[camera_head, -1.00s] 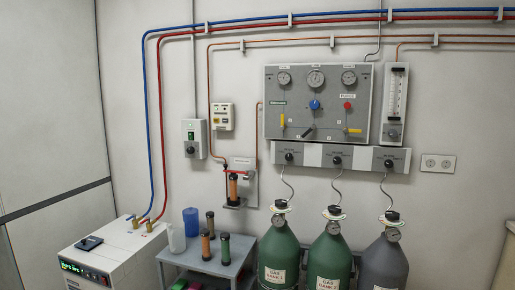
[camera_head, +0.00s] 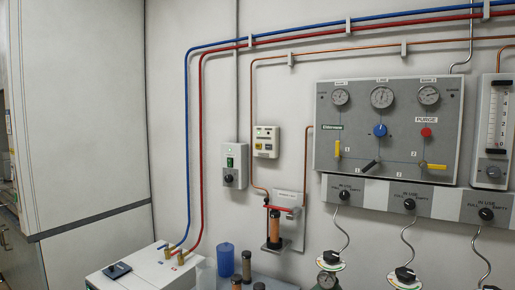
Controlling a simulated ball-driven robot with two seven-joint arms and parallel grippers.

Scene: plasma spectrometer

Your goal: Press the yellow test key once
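A small cream wall box (camera_head: 266,141) hangs left of the gas panel, with a dark display at its top and a small yellow patch (camera_head: 264,147) on its lower front. The patch looks like a key, but its label is too small to read. The grey gas panel (camera_head: 335,165) also carries a yellow lever (camera_head: 337,149) at left and another yellow lever (camera_head: 433,166) at right. Neither of my grippers is in view.
A white machine (camera_head: 140,268), blue cup (camera_head: 225,260) and dark-capped cylinders stand low. Gas bottle regulators (camera_head: 405,275) show at the bottom right.

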